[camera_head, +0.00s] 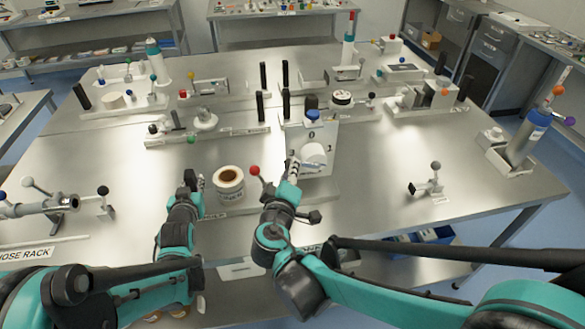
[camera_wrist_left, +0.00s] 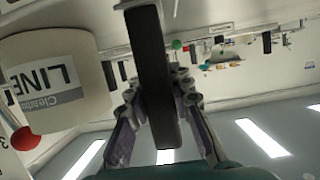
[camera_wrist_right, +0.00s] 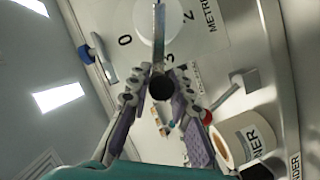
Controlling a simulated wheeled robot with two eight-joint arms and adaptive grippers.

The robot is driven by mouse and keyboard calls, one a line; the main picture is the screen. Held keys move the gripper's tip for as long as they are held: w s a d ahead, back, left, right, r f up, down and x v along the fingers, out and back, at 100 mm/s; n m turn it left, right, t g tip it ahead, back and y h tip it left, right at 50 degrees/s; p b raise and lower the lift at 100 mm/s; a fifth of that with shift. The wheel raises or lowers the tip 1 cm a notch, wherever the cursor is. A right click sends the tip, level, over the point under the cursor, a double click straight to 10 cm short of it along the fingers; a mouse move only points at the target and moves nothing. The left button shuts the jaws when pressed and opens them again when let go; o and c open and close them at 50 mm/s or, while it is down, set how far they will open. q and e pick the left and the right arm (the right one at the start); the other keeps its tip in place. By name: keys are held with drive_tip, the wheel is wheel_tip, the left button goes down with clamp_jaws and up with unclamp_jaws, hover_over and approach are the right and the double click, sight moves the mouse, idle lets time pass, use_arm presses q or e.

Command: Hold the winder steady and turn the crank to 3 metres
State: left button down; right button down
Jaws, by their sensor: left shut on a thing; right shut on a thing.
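The winder (camera_head: 322,170) stands at the table's front middle, with a white numbered dial panel (camera_wrist_right: 205,35) and a white hub (camera_wrist_right: 165,15). My right gripper (camera_head: 293,168) is shut on the crank's dark round handle (camera_wrist_right: 161,88). The metal crank arm (camera_wrist_right: 158,45) points from the hub towards the side of the panel near the 3, between the 0 and the 3; the 1 is hidden in that view. My left gripper (camera_head: 197,181) is shut on an upright black post (camera_wrist_left: 154,80) left of the white liner roll (camera_head: 229,184). The fingers hide most of the post in the head view.
A red ball knob (camera_head: 254,170) stands between the roll and my right gripper. Other fixtures with black posts, such as a long white one (camera_head: 230,134), fill the back of the table. A small clamp (camera_head: 430,185) stands at right, with bare table around it.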

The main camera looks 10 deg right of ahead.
use_arm(q)
drive_tip(key=shift+s+d+f, duration=0.1)
drive_tip(key=shift+s+f, duration=0.1)
drive_tip(key=shift+f, duration=0.15)
use_arm(e)
drive_tip(key=shift+a+f+n+t+h, duration=0.15)
drive_tip(key=shift+a+f+n+h, duration=0.1)
drive_tip(key=shift+f+n, duration=0.45)
drive_tip(key=shift+a+f+n+t+h, duration=0.15)
drive_tip(key=shift+f+n+h, duration=0.2)
drive_tip(key=shift+f, duration=0.55)
drive_tip(key=shift+d, duration=0.1)
drive_tip(key=c, duration=1.4)
unclamp_jaws()
drive_tip(key=shift+o, duration=0.2)
drive_tip(key=shift+s, duration=0.1)
drive_tip(key=v, duration=1.2)
use_arm(q)
drive_tip(key=shift+w+r, duration=0.15)
drive_tip(key=shift+r, duration=0.15)
use_arm(e)
drive_tip(key=shift+r, duration=0.15)
